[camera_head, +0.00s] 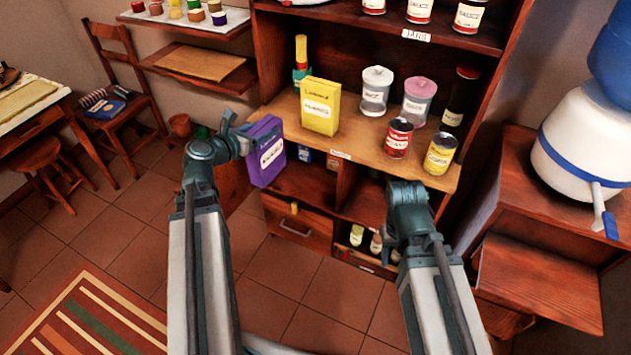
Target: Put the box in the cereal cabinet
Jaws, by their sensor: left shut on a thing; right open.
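A purple box (267,151) with a white label is held upright by my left gripper (246,138), which is shut on its left side. The box is in front of the left end of the wooden cabinet (342,148), close to its counter-height shelf. A yellow box (320,106) with a white label stands on that shelf. My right gripper (408,190) is below the shelf's front edge on the right; its fingers are mostly hidden behind the wrist, and it holds nothing that I can see.
On the shelf stand a clear jar (376,92), a pink-lidded jar (418,100), a red can (398,138), a yellow can (440,153) and a dark bottle (460,100). Lower compartments and a drawer (296,222) are below. A water dispenser (585,135) is right. A chair (118,90) is left.

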